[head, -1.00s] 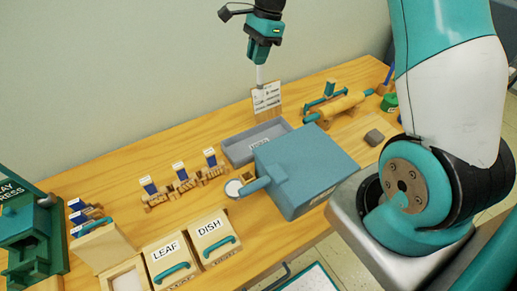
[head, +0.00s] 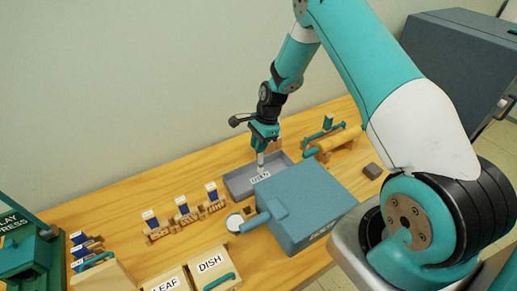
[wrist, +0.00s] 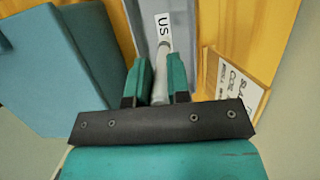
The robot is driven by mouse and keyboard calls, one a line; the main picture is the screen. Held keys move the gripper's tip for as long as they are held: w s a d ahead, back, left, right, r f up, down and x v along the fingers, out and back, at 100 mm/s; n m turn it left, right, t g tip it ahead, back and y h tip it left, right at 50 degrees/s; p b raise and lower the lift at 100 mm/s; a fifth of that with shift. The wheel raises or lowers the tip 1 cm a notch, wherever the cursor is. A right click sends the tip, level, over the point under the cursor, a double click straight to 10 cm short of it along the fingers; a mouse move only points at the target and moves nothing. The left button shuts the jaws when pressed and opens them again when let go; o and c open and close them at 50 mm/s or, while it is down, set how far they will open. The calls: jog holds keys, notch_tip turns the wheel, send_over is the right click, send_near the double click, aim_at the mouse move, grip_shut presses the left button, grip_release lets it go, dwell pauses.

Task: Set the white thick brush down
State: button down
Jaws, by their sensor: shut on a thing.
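My gripper (head: 263,137) is shut on the white thick brush (head: 261,160) and holds it about upright. In the head view the brush's lower end is at the grey tray labelled USED (head: 234,180), low over its inside. I cannot tell whether it touches the tray floor. In the wrist view the pale brush (wrist: 160,82) shows between the two green fingers, with the tray (wrist: 183,22) and part of its label beyond it. The fingers hide part of the brush.
A blue box (head: 318,200) stands close in front of the tray. A written card (wrist: 237,80) is beside the tray in the wrist view. Small stamps on wooden holders (head: 185,213) stand to the left.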

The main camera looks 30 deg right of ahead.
aim_at(261, 156)
jog(key=shift+f+p, duration=0.3)
jog(key=shift+f, duration=1.25)
jog(key=shift+f, duration=0.2)
jog(key=c, duration=1.1)
grip_release()
jog(key=shift+r, duration=0.1)
jog(key=shift+r, duration=0.1)
